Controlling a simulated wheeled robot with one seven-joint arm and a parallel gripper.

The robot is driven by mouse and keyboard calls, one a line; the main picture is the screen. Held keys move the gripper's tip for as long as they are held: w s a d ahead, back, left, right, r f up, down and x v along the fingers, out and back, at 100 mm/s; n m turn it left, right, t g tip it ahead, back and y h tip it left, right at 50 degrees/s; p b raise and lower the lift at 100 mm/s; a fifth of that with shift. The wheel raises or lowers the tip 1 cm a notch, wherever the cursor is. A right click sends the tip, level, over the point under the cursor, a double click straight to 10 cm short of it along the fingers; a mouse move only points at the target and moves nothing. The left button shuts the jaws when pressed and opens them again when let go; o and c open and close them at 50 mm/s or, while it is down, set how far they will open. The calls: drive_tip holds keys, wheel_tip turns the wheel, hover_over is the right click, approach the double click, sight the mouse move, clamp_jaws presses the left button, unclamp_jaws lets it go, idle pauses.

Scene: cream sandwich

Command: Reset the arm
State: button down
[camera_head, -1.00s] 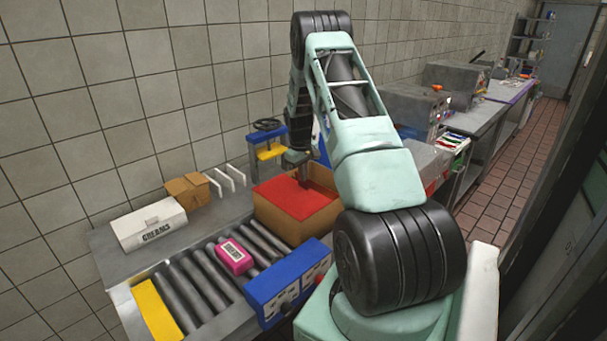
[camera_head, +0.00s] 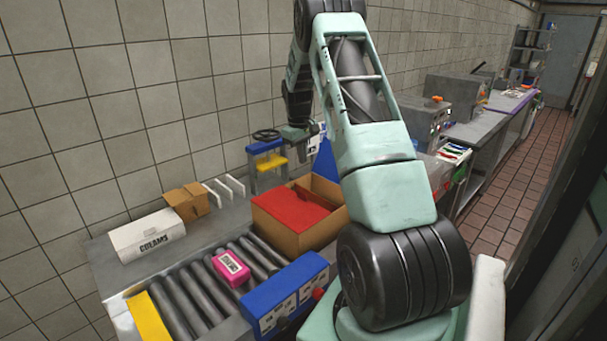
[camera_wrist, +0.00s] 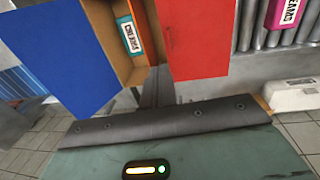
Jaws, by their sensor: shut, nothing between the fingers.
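My arm rises in front of the camera in the head view, and my gripper (camera_head: 300,140) hangs above and behind the open cardboard box (camera_head: 300,240). The gripper is shut and empty. In the wrist view its closed fingers (camera_wrist: 157,82) point toward the box, which has a red flap (camera_wrist: 200,38) on the right and a blue flap (camera_wrist: 55,55) on the left. A teal-labelled packet marked CREAMS (camera_wrist: 130,38) lies inside the box. The fingers look apart from the box in the head view.
A roller conveyor (camera_head: 190,290) carries a pink labelled packet (camera_head: 231,268). A white CREAMS box (camera_head: 147,236), a small brown carton (camera_head: 187,201) and a blue-and-yellow stand (camera_head: 267,160) are near the wall. A blue control box (camera_head: 285,295) is in front.

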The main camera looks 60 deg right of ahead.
drive_tip(key=shift+r+b, duration=0.45)
drive_tip(key=shift+r, duration=1.5)
drive_tip(key=w+a+n+y+b, duration=0.1)
drive_tip(key=w+a, duration=0.2)
drive_tip(key=a, duration=0.7)
drive_tip(key=w+a+n+b, duration=0.1)
drive_tip(key=w+a, duration=0.2)
drive_tip(key=a, duration=0.7)
drive_tip(key=s+a+n+b, duration=0.2)
drive_tip(key=a+n, duration=0.1)
drive_tip(key=a, duration=1.5)
drive_tip(key=s+a+f+n+y, duration=0.1)
drive_tip(key=s+a, duration=0.4)
drive_tip(key=a, duration=0.6)
drive_tip(key=s+a+f+n+b, duration=0.1)
drive_tip(key=s+a, duration=0.4)
drive_tip(key=s, duration=0.6)
drive_tip(key=s+a+f+n+b, duration=0.2)
drive_tip(key=s+a, duration=0.4)
drive_tip(key=s, duration=0.5)
wheel_tip(320, 180, down, 2)
drive_tip(key=shift+s+a+f+n, duration=0.1)
drive_tip(key=shift+s+a+n, duration=0.2)
drive_tip(key=shift+n, duration=0.4)
